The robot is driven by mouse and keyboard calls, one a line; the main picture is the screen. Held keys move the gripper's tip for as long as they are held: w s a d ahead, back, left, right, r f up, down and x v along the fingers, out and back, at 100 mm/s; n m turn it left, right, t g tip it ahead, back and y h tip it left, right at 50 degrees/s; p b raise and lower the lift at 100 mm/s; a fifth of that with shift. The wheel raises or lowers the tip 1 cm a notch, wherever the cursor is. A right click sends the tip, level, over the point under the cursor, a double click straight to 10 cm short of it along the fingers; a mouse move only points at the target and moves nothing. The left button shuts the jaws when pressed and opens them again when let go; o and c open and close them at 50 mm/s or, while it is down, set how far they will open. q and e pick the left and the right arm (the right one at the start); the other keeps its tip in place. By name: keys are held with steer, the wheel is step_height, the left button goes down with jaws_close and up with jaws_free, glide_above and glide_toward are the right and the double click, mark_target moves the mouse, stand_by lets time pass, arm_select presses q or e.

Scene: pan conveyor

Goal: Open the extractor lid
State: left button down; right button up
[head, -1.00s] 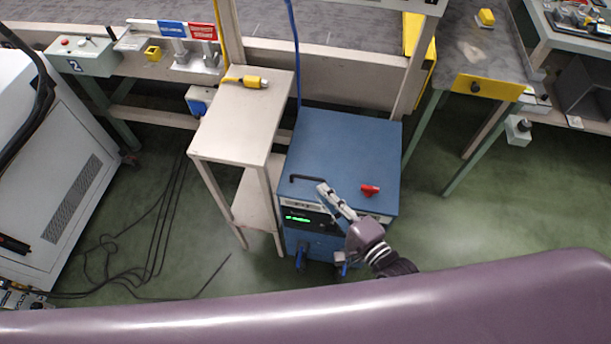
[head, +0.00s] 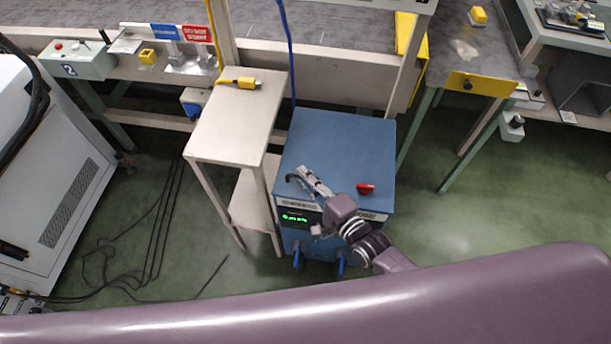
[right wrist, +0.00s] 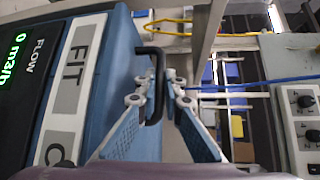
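The extractor is a blue box (head: 345,140) on the floor with a flat blue lid and a lit green display on its front. A black bar handle (head: 290,178) is on the lid near the front left edge. In the right wrist view the handle (right wrist: 154,105) runs between the two fingers. My right gripper (head: 304,171) is at the handle, also seen in the right wrist view (right wrist: 162,76), with its fingers apart on either side of the bar. Whether a finger touches it is unclear. The lid looks closed. My left gripper is not in view.
A red knob (head: 365,188) sits on the lid, right of my gripper. A beige side table (head: 235,120) with a yellow tool (head: 240,82) stands close on the left. The conveyor frame (head: 340,75) is behind. Cables lie on the floor at left; floor at right is clear.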

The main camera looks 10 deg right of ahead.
jaws_close()
steer(key=shift+w+r+p, duration=0.1)
steer(key=shift+r+p, duration=0.5)
steer(key=shift+p, duration=0.1)
steer(key=w+d+r+m+g+p, duration=0.1)
steer(key=w+r+p, duration=0.2)
steer(key=r+p, duration=0.3)
steer(key=w+d+r+m+g+p, duration=0.1)
steer(key=w+r+p, duration=0.3)
steer(key=r+p, duration=0.3)
steer(key=shift+w+d+r+g, duration=0.15)
steer(key=shift+d+r+g, duration=0.2)
steer(key=shift+r, duration=0.55)
steer(key=shift+a, duration=0.1)
